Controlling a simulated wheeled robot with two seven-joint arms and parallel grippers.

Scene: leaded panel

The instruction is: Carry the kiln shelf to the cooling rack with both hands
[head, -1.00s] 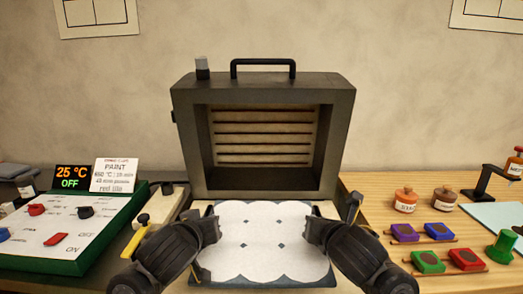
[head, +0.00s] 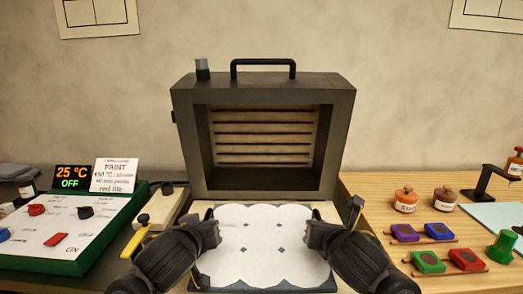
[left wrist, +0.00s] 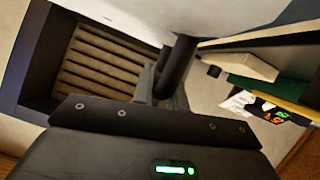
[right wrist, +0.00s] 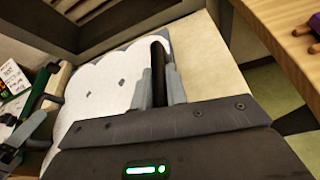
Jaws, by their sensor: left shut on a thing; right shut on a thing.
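The kiln shelf (head: 262,262) is a flat board with a white scalloped face and small dark diamonds, in front of the open kiln (head: 262,82) in the head view. My left gripper (head: 213,233) is at its left edge and my right gripper (head: 312,234) at its right edge. Each is shut on a dark bar-like handle of the shelf, seen in the left wrist view (left wrist: 177,66) and the right wrist view (right wrist: 158,72). The shelf looks level. Its height above the bench is hard to tell. I cannot pick out the cooling rack.
A control box (head: 55,228) with switches stands left. On the wooden table (head: 378,190) at right are two small jars (head: 405,200), several coloured blocks (head: 438,231) and a green knob-like piece (head: 501,246). The kiln's opening is empty.

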